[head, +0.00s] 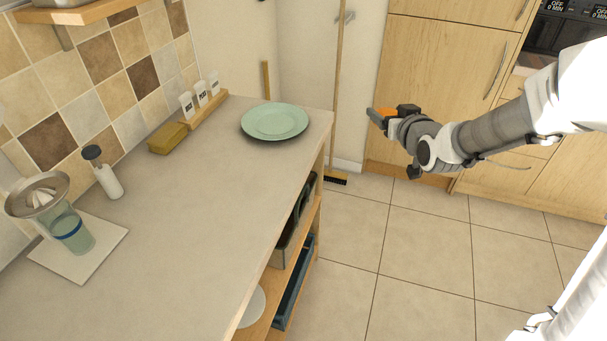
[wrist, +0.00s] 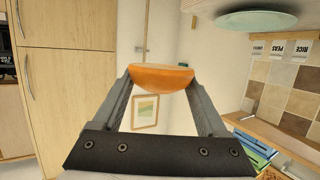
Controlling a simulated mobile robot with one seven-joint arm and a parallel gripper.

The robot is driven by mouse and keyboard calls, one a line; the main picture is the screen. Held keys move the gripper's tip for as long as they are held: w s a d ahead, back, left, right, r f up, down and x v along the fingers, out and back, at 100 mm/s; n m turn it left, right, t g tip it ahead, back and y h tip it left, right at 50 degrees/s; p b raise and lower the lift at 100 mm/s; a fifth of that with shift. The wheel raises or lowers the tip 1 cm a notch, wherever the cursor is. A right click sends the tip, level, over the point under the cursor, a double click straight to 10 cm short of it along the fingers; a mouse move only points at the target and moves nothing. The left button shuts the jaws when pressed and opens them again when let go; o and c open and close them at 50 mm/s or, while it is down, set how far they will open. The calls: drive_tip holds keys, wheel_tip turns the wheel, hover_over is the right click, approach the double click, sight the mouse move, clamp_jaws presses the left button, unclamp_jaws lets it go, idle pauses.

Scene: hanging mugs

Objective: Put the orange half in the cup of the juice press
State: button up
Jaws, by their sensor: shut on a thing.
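The orange half (wrist: 160,77) is held between the two fingertips of my gripper (wrist: 161,84) in the wrist view. In the head view my gripper (head: 378,115) is at the right, out over the floor and apart from the counter, with a bit of orange (head: 388,112) showing at it. The juice press (head: 65,226) stands on a white board (head: 82,262) at the left of the counter. It has a wide metal top with a ridged reamer (head: 40,198) and a clear container with a blue band below. The press is far to the left of my gripper.
A green plate (head: 274,121) lies at the counter's far right end. The middle of the counter (head: 190,220) is clear. A broom (head: 338,90) leans behind.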

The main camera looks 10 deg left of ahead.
drive_tip(key=s+a+f+n+g+y+b, duration=0.2)
drive_tip(key=s+a+f+n+y+b, duration=0.1)
drive_tip(key=a, duration=0.4)
drive_tip(key=shift+f+n+y+b, duration=0.2)
drive_tip(key=shift+n+y+b, duration=0.2)
drive_tip(key=shift+y+b, duration=0.15)
drive_tip(key=b, duration=0.6)
hover_over(302, 170)
wheel_tip(302, 170, down, 7)
drive_tip(key=shift+d, duration=0.15)
drive_tip(key=shift+f, duration=0.1)
drive_tip(key=shift+f+b, duration=0.85)
drive_tip(key=shift+f, duration=0.85)
